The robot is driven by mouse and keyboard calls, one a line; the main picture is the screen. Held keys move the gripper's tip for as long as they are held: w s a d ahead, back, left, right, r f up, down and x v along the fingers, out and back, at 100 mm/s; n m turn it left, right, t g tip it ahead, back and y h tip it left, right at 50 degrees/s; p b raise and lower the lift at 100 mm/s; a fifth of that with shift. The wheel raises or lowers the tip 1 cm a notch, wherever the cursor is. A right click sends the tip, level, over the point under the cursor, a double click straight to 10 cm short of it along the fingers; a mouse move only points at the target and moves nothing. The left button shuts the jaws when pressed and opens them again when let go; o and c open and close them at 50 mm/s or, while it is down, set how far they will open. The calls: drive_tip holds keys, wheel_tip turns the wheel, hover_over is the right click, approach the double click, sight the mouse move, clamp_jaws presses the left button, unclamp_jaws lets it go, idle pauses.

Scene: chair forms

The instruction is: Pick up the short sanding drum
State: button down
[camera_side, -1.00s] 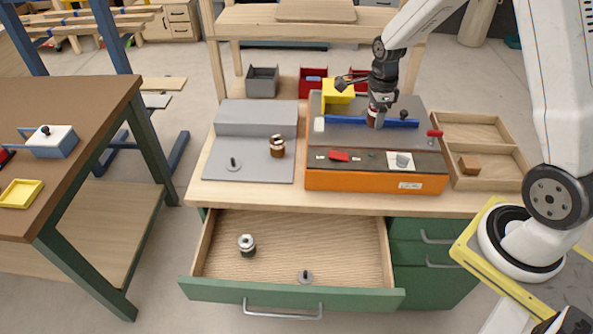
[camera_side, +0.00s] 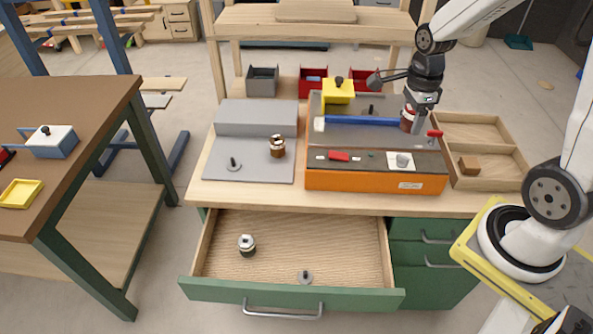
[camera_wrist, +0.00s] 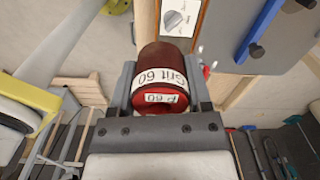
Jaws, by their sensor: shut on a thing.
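My gripper (camera_side: 412,118) is shut on a dark red sanding drum (camera_wrist: 165,82) with white labels reading "Grit 60" and "P 60". In the wrist view the drum sits between the two fingers. In the side view the held drum (camera_side: 406,122) is over the right part of the orange sanding machine (camera_side: 375,181), near the right end of its blue fence (camera_side: 360,121). Another drum, brown with a pale top (camera_side: 277,148), stands on the grey mat (camera_side: 265,172). A dark and silver drum (camera_side: 246,245) stands in the open drawer (camera_side: 320,240).
A wooden divided tray (camera_side: 500,160) with a small brown block (camera_side: 470,164) lies right of the machine. A yellow block (camera_side: 338,91) stands at the machine's back left. A red knob (camera_side: 435,133) is close to my gripper. Grey and red bins stand behind.

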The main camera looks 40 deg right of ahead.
drive_tip(key=shift+s, duration=0.2)
drive_tip(key=shift+w+a, duration=0.1)
drive_tip(key=shift+a, duration=0.05)
idle(0.5)
drive_tip(key=w+a+f+n, duration=0.2)
drive_tip(key=w+a+f, duration=0.1)
drive_tip(key=a+f, duration=0.35)
drive_tip(key=w+a+f+n, duration=0.35)
drive_tip(key=a+f, duration=0.25)
drive_tip(key=a, duration=0.2)
drive_tip(key=s+a+f+n, duration=0.1)
drive_tip(key=a+f, duration=0.3)
drive_tip(key=s+a+f+n, duration=0.1)
drive_tip(key=s+a+f, duration=0.1)
drive_tip(key=a+f, duration=0.2)
drive_tip(key=s+a+f+n, duration=0.1)
drive_tip(key=a+f, duration=0.4)
drive_tip(key=shift+s+a+f+n, duration=0.1)
drive_tip(key=shift+s+a+n, duration=0.15)
drive_tip(key=shift+s+a, duration=0.1)
drive_tip(key=shift+f, duration=0.25)
drive_tip(key=shift+f, duration=2.35)
